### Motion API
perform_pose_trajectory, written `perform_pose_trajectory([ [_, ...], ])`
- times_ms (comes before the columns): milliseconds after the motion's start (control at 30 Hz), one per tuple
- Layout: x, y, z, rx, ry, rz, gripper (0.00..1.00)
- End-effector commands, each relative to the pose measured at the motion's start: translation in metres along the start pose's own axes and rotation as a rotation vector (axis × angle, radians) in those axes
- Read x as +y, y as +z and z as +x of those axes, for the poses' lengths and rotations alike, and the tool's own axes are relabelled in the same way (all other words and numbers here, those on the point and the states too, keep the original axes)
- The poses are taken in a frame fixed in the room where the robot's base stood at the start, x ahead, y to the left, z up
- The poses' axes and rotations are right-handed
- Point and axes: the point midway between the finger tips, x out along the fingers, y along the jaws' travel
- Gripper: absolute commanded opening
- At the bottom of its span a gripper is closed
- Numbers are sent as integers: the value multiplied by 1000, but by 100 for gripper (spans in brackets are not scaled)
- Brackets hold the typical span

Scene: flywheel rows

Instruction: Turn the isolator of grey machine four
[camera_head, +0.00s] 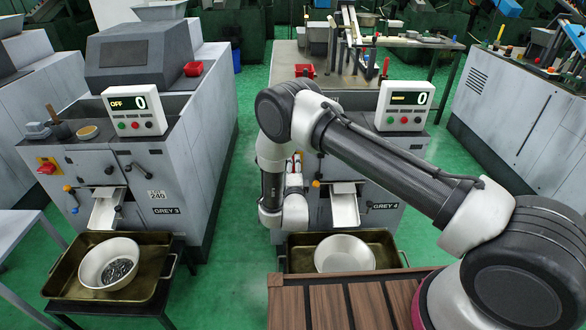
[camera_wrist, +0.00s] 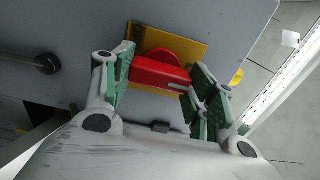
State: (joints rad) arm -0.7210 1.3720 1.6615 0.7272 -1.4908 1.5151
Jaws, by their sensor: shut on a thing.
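In the wrist view, the isolator is a red rotary handle (camera_wrist: 160,73) on a yellow plate (camera_wrist: 190,50) on the grey machine's face. My gripper (camera_wrist: 160,80) has its green-padded fingers on either side of the red handle, shut on it. The handle lies nearly crosswise in that view, tilted slightly down to the right. In the head view, grey machine four (camera_head: 362,190) carries the label GREY 4 (camera_head: 382,206) and a display showing 0 (camera_head: 404,100). My arm hides its isolator and my gripper there.
A black knob (camera_wrist: 46,64) sticks out left of the isolator. A bowl (camera_head: 344,254) in a brass tray (camera_head: 300,262) stands below machine four. Grey machine three (camera_head: 190,190), at left, shows OFF and has its own red isolator (camera_head: 47,167). Green floor (camera_head: 240,215) lies between them.

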Motion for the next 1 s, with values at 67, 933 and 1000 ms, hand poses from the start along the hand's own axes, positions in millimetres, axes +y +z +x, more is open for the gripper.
perform_pose_trajectory([
  [67, 2, -1, -1, 1, 4, 0, 33],
  [933, 1, 1, -42, -3, 3, -4, 79],
  [1000, 1, 1, -59, -3, 4, -4, 79],
])
